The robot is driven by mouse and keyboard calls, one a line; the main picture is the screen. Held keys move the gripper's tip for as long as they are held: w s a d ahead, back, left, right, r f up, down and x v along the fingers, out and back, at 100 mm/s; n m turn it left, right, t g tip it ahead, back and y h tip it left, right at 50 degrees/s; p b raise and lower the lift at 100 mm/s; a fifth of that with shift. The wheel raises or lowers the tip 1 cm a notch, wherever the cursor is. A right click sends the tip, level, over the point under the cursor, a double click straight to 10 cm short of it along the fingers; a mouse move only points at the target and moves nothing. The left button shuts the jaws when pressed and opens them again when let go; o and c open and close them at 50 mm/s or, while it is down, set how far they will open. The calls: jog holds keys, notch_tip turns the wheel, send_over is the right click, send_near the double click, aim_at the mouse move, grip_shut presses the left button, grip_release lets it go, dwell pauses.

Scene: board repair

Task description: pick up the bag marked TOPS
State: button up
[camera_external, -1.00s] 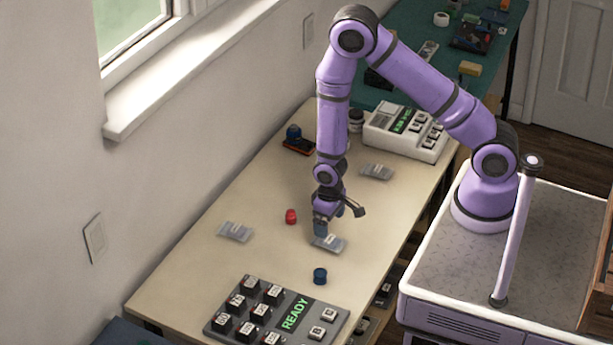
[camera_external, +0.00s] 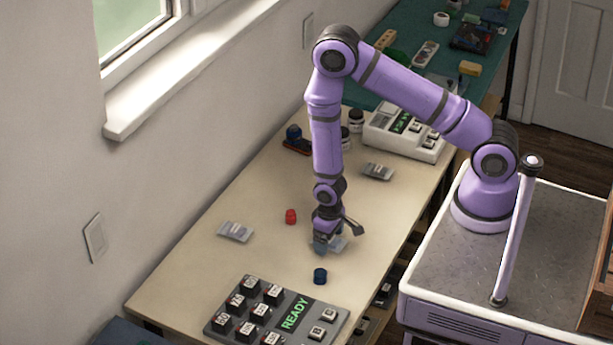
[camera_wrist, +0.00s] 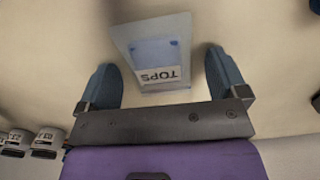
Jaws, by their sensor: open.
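The bag marked TOPS (camera_wrist: 155,50) lies flat on the table in the wrist view, its label upside down, between and just beyond my fingertips. In the external view the bag (camera_external: 338,245) is partly hidden behind my gripper (camera_external: 322,245). My gripper (camera_wrist: 163,85) is open, with one blue-grey finger on each side of the bag's near end. The fingers look close to the table, and nothing is held between them. I cannot tell whether they touch the bag.
Other bags lie at the left (camera_external: 235,231) and farther back (camera_external: 377,171). A red piece (camera_external: 291,216) and a blue cap (camera_external: 320,276) stand near my gripper. A keyed panel reading READY (camera_external: 275,312) is at the front; a white machine (camera_external: 403,132) is at the back.

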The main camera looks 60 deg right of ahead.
jog(key=c, duration=1)
